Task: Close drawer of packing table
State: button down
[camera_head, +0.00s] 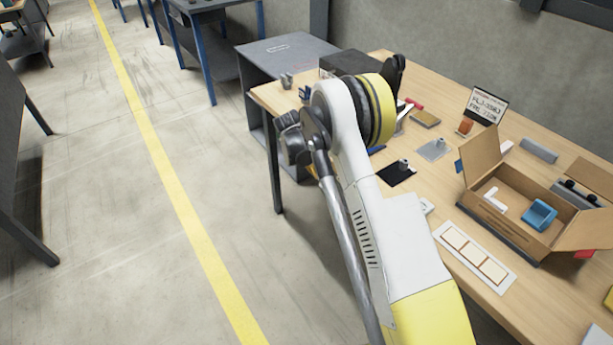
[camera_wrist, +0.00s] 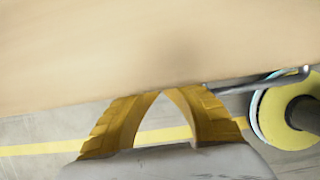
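The packing table (camera_head: 455,205) has a light wooden top and runs along the right side of the head view. Its drawer cannot be made out there; my arm covers part of the table's front edge. In the wrist view, a plain tan wooden surface (camera_wrist: 150,45) fills the upper half; I cannot tell whether it is the drawer or the table. The two yellow fingers of my gripper (camera_wrist: 165,92) converge with their tips together at the lower edge of this surface. Nothing shows between them. Whether they touch the wood is unclear. My gripper is not clearly visible in the head view.
On the table stand an open cardboard box (camera_head: 515,238) with a blue part (camera_head: 539,215) inside, a white strip (camera_head: 474,258) and a small display (camera_head: 486,106). A grey cabinet (camera_head: 285,50) stands at the far end. Open floor (camera_head: 110,230) with a yellow line lies left.

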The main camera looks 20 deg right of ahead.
dwell(0.5)
jog(key=s+a+r+p, duration=0.2)
jog(key=a+r+p, duration=0.1)
jog(key=a+r, duration=0.4)
notch_tip(320, 180, up, 2)
jog(key=shift+r+p, duration=0.2)
jog(key=shift+p, duration=0.15)
